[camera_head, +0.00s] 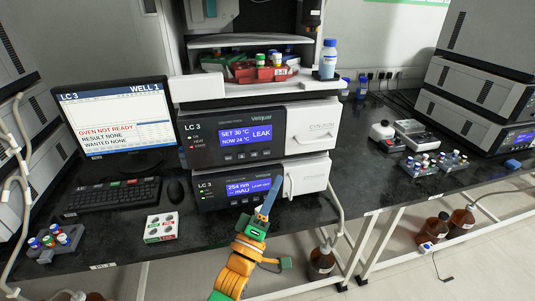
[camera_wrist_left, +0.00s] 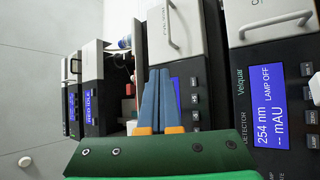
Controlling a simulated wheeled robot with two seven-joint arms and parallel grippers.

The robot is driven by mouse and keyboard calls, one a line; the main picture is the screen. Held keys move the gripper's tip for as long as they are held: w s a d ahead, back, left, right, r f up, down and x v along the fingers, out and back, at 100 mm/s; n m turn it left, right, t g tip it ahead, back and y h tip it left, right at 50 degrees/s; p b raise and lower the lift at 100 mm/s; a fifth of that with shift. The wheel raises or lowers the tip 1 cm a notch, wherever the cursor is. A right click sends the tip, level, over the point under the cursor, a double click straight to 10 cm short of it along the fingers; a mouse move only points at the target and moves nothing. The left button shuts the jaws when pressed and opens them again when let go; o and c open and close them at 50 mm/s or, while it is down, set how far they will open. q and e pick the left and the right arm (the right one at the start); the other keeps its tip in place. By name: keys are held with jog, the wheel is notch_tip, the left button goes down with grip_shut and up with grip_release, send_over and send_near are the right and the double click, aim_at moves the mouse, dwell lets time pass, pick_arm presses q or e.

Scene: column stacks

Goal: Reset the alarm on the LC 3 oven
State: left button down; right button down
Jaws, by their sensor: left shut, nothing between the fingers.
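The LC 3 oven (camera_head: 290,128) is the upper module of the middle stack. Its blue display (camera_head: 245,136) reads SET 30 °C, NOW 24 °C, LEAK. A row of small buttons (camera_head: 240,156) lies below the display, and a red light (camera_head: 197,146) shows to its left. My left gripper (camera_head: 276,180) has its blue fingers shut and empty, in front of the detector below the oven. In the left wrist view, which is turned sideways, the closed fingertips (camera_wrist_left: 159,71) cover part of a blue display, with buttons (camera_wrist_left: 194,98) beside it. My right gripper is not in view.
The LC 3 detector (camera_head: 308,178) under the oven reads 254 nm, LAMP OFF. A monitor (camera_head: 115,122) at left reads OVEN NOT READY. A keyboard (camera_head: 110,196), mouse (camera_head: 175,191) and white box (camera_head: 161,228) lie on the dark bench. Bottles and a tray stand on top of the stack.

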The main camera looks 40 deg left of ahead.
aim_at(266, 152)
pick_arm(q)
jog(key=w+a+b, duration=0.3)
jog(key=w+a, duration=0.2)
jog(key=a, duration=0.1)
jog(key=shift+w+a, duration=0.3)
jog(key=shift+w, duration=0.05)
dwell(0.4)
jog(key=shift+w+b, duration=0.1)
jog(key=shift+b, duration=0.2)
dwell(1.3)
jog(key=shift+w+a, duration=0.2)
jog(key=shift+a, duration=0.1)
